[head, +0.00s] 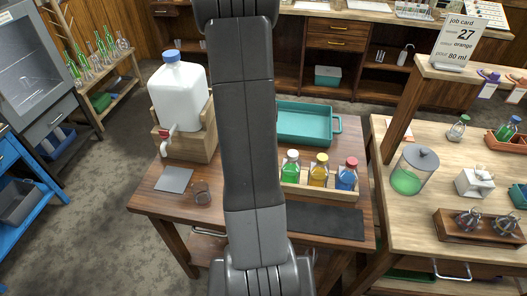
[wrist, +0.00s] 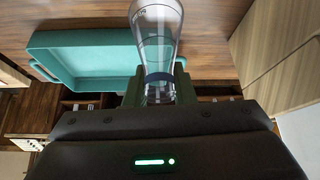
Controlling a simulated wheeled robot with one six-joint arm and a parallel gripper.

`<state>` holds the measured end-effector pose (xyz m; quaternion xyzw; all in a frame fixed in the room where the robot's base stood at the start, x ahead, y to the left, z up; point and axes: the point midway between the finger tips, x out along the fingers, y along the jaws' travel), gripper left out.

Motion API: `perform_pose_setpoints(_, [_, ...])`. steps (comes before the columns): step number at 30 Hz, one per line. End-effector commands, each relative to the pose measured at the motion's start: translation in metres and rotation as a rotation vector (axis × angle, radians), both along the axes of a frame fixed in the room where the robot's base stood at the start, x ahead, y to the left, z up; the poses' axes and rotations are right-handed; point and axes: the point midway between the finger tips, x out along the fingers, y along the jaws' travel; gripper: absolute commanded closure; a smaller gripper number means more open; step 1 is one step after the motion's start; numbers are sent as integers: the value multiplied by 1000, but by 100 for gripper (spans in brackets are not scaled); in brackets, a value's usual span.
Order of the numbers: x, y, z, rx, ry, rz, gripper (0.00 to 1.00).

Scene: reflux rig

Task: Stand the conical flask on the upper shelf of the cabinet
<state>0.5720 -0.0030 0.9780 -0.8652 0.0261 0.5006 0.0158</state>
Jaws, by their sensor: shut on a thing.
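In the wrist view, a clear glass conical flask (wrist: 157,22) with a dark blue band on its neck is between the fingers of my gripper (wrist: 158,88). The gripper is shut on its neck, and the wider body extends to the top of the picture, cut off there. The flask looks empty. In the head view my arm fills the middle, and the gripper and flask do not show. A grey cabinet with a glass front (head: 32,75) stands at the far left. I cannot tell whether it is the task's cabinet; no upper shelf shows clearly.
A teal tray (head: 307,123) lies on the wooden table and also shows in the wrist view (wrist: 85,68). Coloured bottles in a wooden rack (head: 318,187), a large white container (head: 180,95) and a small glass beaker (head: 201,192) stand there. Another bench is at right.

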Motion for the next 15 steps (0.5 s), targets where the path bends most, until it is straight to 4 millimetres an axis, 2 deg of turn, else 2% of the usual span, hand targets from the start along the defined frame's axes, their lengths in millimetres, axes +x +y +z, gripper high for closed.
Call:
perform_pose_setpoints(1, [-1,0,-16,-1,4,0,100])
perform_pose_setpoints(6, [-1,-1,-42,-1,3,0,100])
perform_pose_setpoints(15, [-1,0,-60,-1,2,0,100])
